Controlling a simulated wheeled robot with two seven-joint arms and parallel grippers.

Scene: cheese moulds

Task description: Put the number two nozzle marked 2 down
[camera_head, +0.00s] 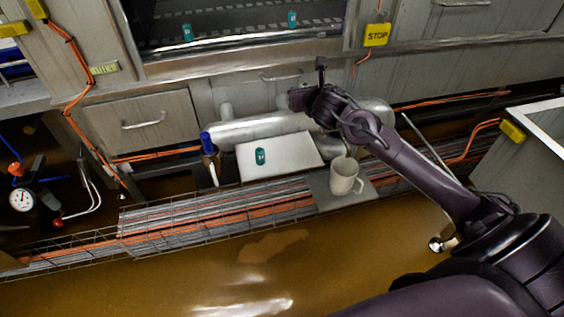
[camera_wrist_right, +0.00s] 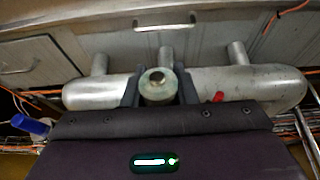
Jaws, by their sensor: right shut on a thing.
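My right arm comes in from the right in the head view. Its gripper (camera_head: 318,78) is above the silver pipe, in front of the drawer fronts. In the right wrist view, the right gripper (camera_wrist_right: 159,92) is shut on a round, pale grey-green piece with a dark metal centre, which I take as the nozzle (camera_wrist_right: 152,97). No number can be read on it. The held piece cannot be made out in the head view. My left gripper is in neither view.
A white board (camera_head: 290,146) carries a small teal piece (camera_head: 260,156). A pale mug (camera_head: 345,176) stands on a grey plate (camera_head: 322,197) to its right. A blue-capped tool (camera_head: 208,145) is at its left. The silver pipe (camera_head: 240,129) runs behind. Two teal pieces (camera_head: 187,33) (camera_head: 292,19) are at the back.

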